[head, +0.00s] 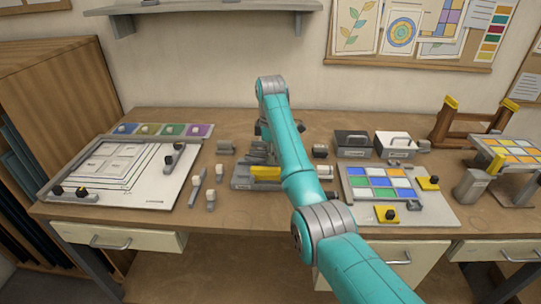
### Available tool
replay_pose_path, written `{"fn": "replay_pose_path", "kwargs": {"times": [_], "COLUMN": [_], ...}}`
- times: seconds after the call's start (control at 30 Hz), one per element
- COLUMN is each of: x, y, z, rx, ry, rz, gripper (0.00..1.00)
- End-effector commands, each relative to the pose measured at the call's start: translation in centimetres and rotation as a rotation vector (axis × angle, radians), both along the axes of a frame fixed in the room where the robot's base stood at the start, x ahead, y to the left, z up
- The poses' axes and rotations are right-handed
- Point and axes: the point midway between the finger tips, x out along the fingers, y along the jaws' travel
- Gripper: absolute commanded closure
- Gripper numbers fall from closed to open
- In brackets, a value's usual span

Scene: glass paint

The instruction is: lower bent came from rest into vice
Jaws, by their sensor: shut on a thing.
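My gripper (263,130) is mostly hidden behind my own teal arm; only dark parts of it show beside the arm, above the bench. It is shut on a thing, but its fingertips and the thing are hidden. I cannot make out the bent came itself. A grey metal fixture with a yellow block, which looks like the vice (242,183), stands on the bench just below my gripper in the picture. My arm covers its right part. I cannot tell whether anything touches it or which thing is the rest.
A white pattern board (155,190) lies on the left, with a colour-swatch strip (160,130) behind it. Small grey pieces stand between board and vice. A coloured glass panel (380,183), two bins (353,140) and a wooden rack (468,128) stand on the right.

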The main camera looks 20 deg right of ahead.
Motion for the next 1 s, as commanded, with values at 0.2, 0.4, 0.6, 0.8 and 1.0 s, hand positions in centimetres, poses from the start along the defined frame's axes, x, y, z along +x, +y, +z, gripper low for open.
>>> {"fn": "replay_pose_path", "kwargs": {"times": [0.2, 0.4, 0.6, 0.8, 1.0], "x": [0.0, 0.0, 0.0, 0.0, 0.0], "y": [0.0, 0.0, 0.0, 0.0, 0.0], "z": [-0.3, -0.6, -1.0, -1.1, -1.1], "rx": [0.0, 0.0, 0.0, 0.0, 0.0], "ry": [0.0, 0.0, -0.001, -0.001, -0.001], "rz": [0.0, 0.0, 0.0, 0.0, 0.0], "gripper": [1.0, 1.0, 1.0, 1.0, 1.0]}}
